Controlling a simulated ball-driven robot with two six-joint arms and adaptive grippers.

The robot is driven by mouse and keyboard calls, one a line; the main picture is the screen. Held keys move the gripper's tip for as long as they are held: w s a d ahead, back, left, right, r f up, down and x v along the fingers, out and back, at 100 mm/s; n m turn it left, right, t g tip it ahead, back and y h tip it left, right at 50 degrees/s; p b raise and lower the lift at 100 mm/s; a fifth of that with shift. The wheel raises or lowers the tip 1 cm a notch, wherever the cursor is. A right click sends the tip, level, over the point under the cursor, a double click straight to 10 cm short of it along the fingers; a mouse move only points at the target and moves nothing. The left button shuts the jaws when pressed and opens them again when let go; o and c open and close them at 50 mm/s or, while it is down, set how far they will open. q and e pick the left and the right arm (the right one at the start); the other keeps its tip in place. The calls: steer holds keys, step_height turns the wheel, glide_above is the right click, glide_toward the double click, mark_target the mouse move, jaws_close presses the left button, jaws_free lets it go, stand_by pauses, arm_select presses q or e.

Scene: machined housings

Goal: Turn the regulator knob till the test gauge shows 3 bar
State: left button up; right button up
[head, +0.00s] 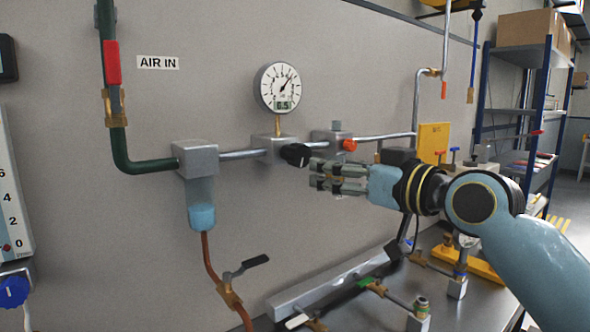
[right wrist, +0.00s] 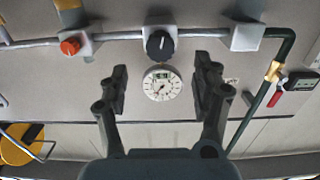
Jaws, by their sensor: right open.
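The black regulator knob (head: 296,154) sticks out from a metal block on the wall pipe; it also shows in the right wrist view (right wrist: 160,44), with a pale mark on its face. The round white test gauge (head: 281,87) stands above that block on a brass stem. In the right wrist view the gauge (right wrist: 161,85) appears upside down. My right gripper (head: 313,174) is open and empty, just right of and below the knob, with the knob beyond its fingertips. My left gripper is out of view.
A filter block (head: 197,158) with a bowl sits left on the pipe, under the AIR IN label (head: 158,63). A red-orange knob (head: 349,145) is close right of the regulator. Valves and fittings lie on the bench (head: 385,312) below. A shelf (head: 517,100) stands far right.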

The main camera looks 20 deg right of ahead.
mark_target(303, 155)
steer(key=x, duration=0.3)
steer(key=p+x, duration=0.1)
steer(key=x, duration=0.2)
steer(key=r+p+x, duration=0.1)
steer(key=x, duration=0.2)
steer(key=shift+w+a, duration=0.15)
steer(key=shift+w, duration=0.1)
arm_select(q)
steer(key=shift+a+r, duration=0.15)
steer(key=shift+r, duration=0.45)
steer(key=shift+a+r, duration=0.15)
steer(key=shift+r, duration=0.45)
arm_select(e)
steer(key=shift+x, duration=0.8)
steer(key=shift+c, duration=0.5)
